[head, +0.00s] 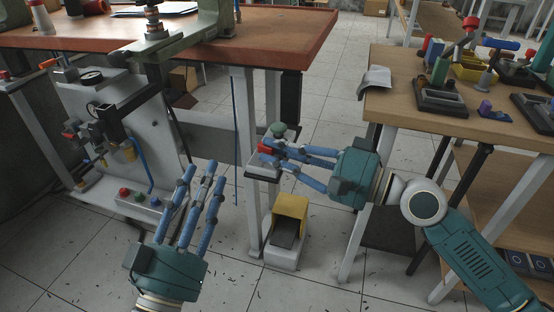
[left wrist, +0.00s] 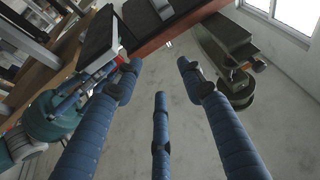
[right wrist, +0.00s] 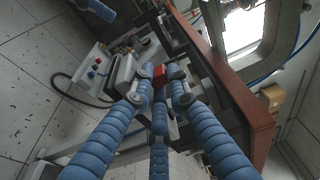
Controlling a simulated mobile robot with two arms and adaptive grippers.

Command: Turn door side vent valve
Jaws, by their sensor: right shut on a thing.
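My right gripper (head: 268,157) reaches in from the right at a small stand beside the table leg. Its blue fingers are closed around a small valve with a red part (head: 265,148). In the right wrist view the red part (right wrist: 158,76) sits between the fingertips, which hide most of the valve body. A green-grey knob (head: 278,129) stands just behind the fingertips. My left gripper (head: 200,170) is open and empty, its fingers spread and pointing up in front of the grey pneumatic panel. In the left wrist view nothing lies between its fingers (left wrist: 158,75).
The grey panel (head: 135,110) carries gauges, fittings and a base with red and green buttons. A red-brown workbench (head: 270,28) with a green press stands above. A yellow foot pedal (head: 290,212) is on the floor. A wooden table (head: 400,110) with tools stands right.

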